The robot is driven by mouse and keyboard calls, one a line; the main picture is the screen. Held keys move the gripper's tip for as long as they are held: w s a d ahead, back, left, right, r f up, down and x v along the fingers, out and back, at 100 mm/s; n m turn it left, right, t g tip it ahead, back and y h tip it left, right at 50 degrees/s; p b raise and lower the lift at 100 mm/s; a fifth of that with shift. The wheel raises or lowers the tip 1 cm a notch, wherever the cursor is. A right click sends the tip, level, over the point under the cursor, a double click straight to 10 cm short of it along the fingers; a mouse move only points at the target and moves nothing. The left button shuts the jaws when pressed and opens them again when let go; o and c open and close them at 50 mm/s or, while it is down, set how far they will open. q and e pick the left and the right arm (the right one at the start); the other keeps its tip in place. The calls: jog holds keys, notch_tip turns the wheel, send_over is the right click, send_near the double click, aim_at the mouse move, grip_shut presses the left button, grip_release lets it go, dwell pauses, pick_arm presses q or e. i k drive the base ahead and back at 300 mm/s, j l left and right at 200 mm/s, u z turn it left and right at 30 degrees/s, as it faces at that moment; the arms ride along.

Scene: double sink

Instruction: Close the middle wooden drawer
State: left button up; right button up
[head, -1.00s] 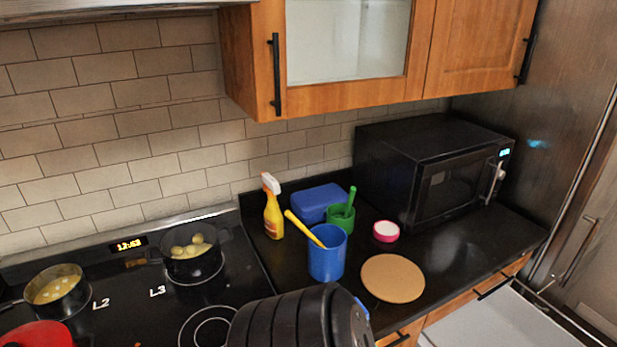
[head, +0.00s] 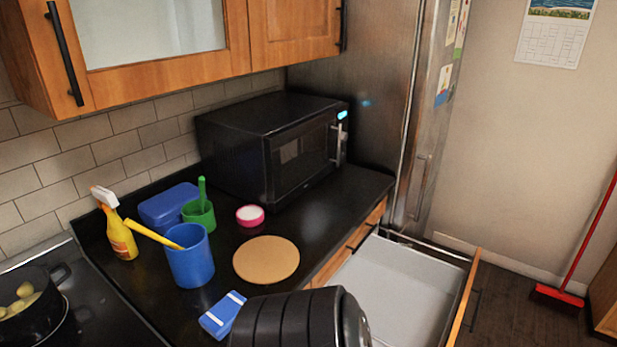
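An open wooden drawer (head: 392,289) sticks out from the counter at the lower right in the head view. Its inside is light grey and the part I see is empty. Its wooden front (head: 466,300) stands away from the cabinet, with a dark handle (head: 475,310) on the outer side. From this view I cannot tell which drawer of the stack it is. A black ribbed part of my own arm covers the lower middle and hides the drawer's near left part. Neither gripper's fingers show.
The black counter holds a microwave (head: 275,147), a blue cup (head: 189,259), a round board (head: 266,259), a spray bottle (head: 117,228) and a blue-white item (head: 222,315). A steel fridge (head: 375,110) stands behind the drawer. Dark floor lies right of it, with a red broom (head: 575,260).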

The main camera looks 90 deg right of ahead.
aim_at(407, 297)
jog(key=z, duration=2.6)
